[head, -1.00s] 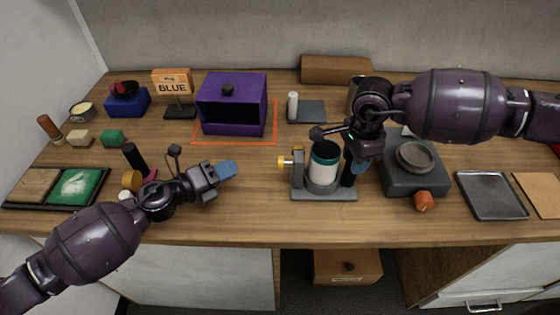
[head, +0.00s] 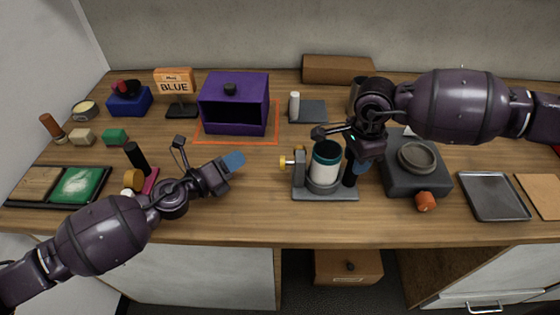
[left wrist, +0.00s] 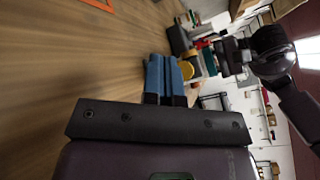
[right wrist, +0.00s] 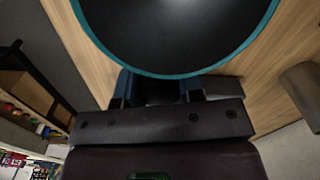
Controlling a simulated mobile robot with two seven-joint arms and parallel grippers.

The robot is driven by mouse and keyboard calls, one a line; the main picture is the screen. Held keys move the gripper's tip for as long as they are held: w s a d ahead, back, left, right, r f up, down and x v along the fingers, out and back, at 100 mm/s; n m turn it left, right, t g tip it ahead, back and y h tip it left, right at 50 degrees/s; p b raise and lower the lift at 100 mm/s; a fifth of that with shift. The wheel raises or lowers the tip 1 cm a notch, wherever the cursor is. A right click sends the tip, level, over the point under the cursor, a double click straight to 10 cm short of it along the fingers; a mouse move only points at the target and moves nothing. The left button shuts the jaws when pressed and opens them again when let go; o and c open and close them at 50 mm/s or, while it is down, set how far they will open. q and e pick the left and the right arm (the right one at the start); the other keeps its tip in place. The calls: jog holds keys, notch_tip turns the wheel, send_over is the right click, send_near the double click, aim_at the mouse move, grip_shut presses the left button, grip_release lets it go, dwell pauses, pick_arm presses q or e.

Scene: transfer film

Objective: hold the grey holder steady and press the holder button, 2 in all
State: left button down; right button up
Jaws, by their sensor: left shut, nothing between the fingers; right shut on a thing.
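The grey holder (head: 325,194) stands near the front middle of the table, with a white and teal cup (head: 326,162) upright in it. A yellow button (head: 284,162) sticks out from the left side of the holder. My right gripper (head: 352,168) is shut on a black part at the holder's right side, probably its handle. The cup's teal rim (right wrist: 178,74) fills the top of the right wrist view and hides part of the grip. My left gripper (head: 234,162) is shut and empty, its blue fingers (left wrist: 164,76) together, in the air left of the button and apart from it.
A purple box (head: 234,103) stands behind, on an orange outlined area. A grey appliance (head: 414,168) with an orange knob (head: 426,201) is right of the holder. A grey tray (head: 492,195) lies further right. The table between my left gripper and the holder is clear.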

pick_arm(q)
jog(key=shift+s+d, duration=0.15)
jog(key=shift+d, duration=1.45)
jog(key=shift+s+d, duration=0.15)
jog(key=shift+d, duration=1.4)
jog(key=shift+s+d, duration=0.1)
jog(key=shift+d, duration=1.35)
dwell(0.9)
jog(key=shift+a, duration=1.5)
jog(key=shift+w+a, duration=0.15)
jog(key=shift+a, duration=1.1)
jog(key=shift+w+a, duration=0.15)
jog(key=shift+a, duration=1.1)
